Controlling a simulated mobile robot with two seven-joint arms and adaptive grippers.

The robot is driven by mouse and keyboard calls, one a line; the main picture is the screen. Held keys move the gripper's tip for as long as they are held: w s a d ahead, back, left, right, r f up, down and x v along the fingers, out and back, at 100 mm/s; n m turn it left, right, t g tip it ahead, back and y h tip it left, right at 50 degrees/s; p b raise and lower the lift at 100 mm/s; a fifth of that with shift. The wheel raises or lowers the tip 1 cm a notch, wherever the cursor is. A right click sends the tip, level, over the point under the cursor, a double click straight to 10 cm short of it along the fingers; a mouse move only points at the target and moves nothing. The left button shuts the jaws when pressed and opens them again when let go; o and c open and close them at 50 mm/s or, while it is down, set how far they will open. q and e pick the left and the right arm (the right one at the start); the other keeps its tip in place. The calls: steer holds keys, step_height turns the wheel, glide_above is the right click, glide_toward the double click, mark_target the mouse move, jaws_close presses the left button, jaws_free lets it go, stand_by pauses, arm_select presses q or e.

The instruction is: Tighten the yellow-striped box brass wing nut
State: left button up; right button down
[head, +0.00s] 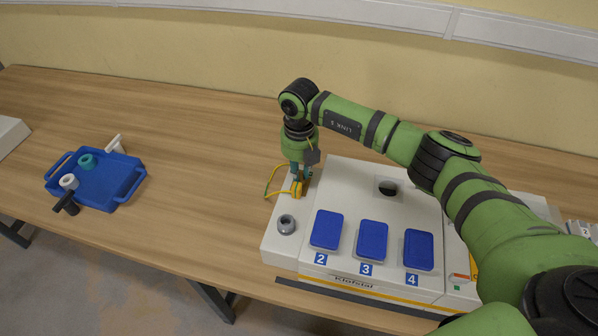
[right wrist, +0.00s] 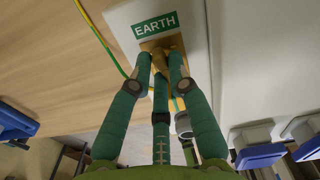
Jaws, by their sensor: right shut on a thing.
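The yellow-striped box (head: 352,196) is white, with blue covers marked 2, 3 and 4 and a yellow stripe low on its front. My right gripper (head: 299,182) points down at the box's left end and hides most of the brass there. In the right wrist view, its green fingers (right wrist: 160,62) are shut on the brass wing nut (right wrist: 165,46), just below a green EARTH label (right wrist: 155,26). A yellow-green wire (right wrist: 103,45) runs to this spot and also shows in the head view as a loop (head: 269,181). My left gripper is out of view.
A grey round socket (head: 286,224) sits at the box's front left corner. A blue tray (head: 98,187) with teal, white and black parts stands at the left. The wooden table (head: 200,170) between tray and box is clear. A wall (head: 200,50) rises behind.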

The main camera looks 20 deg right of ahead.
mark_target(300, 174)
steer(key=shift+w+d+r+m, duration=0.1)
steer(key=shift+m, duration=1.3)
steer(key=c, duration=1.2)
jaws_free()
step_height(300, 174, up, 12)
